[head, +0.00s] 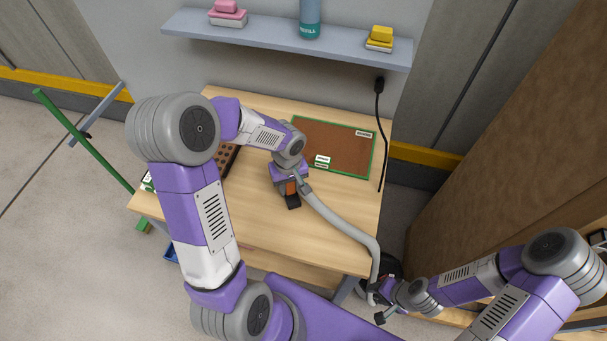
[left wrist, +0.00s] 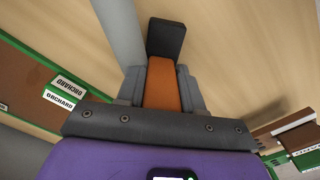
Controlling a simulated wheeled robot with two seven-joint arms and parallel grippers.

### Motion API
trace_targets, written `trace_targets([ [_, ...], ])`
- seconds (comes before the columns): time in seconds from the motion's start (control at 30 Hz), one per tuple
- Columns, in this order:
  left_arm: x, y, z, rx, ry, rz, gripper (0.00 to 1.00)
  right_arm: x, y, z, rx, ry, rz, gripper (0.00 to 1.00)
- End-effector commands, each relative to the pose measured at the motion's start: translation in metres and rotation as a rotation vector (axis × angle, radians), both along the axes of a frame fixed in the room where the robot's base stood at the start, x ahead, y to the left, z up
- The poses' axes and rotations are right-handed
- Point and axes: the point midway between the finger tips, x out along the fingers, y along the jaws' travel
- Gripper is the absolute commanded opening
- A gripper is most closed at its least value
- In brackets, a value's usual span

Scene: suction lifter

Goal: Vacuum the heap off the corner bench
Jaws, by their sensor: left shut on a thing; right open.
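My left gripper (head: 287,186) is shut on an orange vacuum nozzle (left wrist: 160,85) with a black tip (head: 293,202), over the middle of the wooden bench (head: 320,232). A grey hose (head: 345,225) runs from the nozzle over the bench's right front edge. It ends near a dark rounded body (head: 391,266), mostly hidden, beside the bench. My right gripper (head: 374,304) is open, low beside the hose's lower end; I cannot tell whether it touches the hose. I cannot make out a clear heap on the bare bench top; my left arm hides part of it.
A green-rimmed brown board (head: 345,150) lies at the back right with a small labelled green block (head: 322,161). A brown holed tray (head: 228,160) is partly behind my left arm. A shelf (head: 270,38) hangs above. A black cord (head: 382,140) drops at right. A brown cabinet (head: 500,150) stands right.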

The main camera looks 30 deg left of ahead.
Motion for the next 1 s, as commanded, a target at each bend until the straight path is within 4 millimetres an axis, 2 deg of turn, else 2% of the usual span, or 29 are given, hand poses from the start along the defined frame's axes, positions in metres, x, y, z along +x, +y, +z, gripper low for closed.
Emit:
trace_targets([
  [0.43,-0.005,-0.033,-0.001,0.001,0.001,0.016,0.03,0.0,0.0,-0.008,0.0,0.0,0.0,0.43],
  [1.0,0.002,0.013,0.0,0.0,0.0,-0.005,0.03,0.0,0.0,0.004,0.0,0.0,0.0,0.43],
])
